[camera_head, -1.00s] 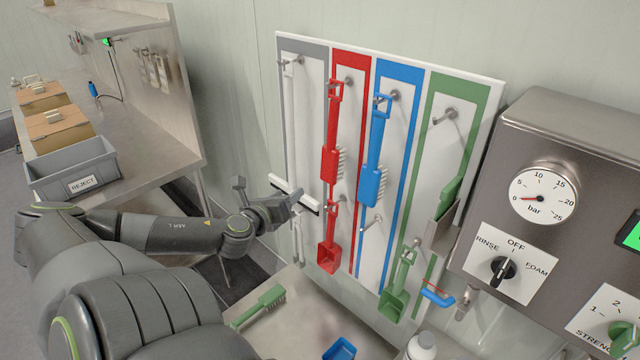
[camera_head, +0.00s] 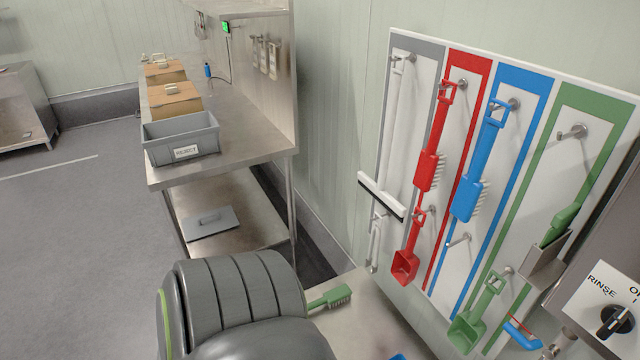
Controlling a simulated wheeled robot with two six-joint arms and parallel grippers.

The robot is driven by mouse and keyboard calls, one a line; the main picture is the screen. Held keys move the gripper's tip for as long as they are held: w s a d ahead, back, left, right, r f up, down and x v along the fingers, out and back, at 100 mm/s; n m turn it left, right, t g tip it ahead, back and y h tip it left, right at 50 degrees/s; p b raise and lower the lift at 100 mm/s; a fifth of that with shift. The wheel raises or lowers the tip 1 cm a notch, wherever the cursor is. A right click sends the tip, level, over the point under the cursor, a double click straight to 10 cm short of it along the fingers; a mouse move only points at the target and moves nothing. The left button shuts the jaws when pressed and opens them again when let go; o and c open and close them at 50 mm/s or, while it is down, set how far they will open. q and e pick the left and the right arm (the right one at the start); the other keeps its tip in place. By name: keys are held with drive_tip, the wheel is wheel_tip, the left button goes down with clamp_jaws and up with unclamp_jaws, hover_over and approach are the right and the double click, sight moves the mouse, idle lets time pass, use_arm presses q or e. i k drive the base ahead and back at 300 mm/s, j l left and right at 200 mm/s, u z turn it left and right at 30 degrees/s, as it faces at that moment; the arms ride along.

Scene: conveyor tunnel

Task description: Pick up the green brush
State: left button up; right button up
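A green brush (camera_head: 330,298) lies on the steel surface at the bottom centre. Its bristle end points right and its handle end is hidden behind my own arm's dark grey link. On the wall board, the green section has an empty upper hook (camera_head: 577,131). A green-handled tool (camera_head: 562,222) sits in a metal holder lower in that section, and a green scoop (camera_head: 478,316) hangs beneath. Neither of my grippers is in view.
The tool board (camera_head: 382,132) also holds red and blue brushes, a red scoop and a white squeegee. A steel table (camera_head: 240,160) carries a grey reject bin (camera_head: 182,155) and cardboard boxes. Open floor lies at left. A control box (camera_head: 607,310) is at right.

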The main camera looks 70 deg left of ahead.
sight(336, 295)
drive_tip(key=u, duration=1.4)
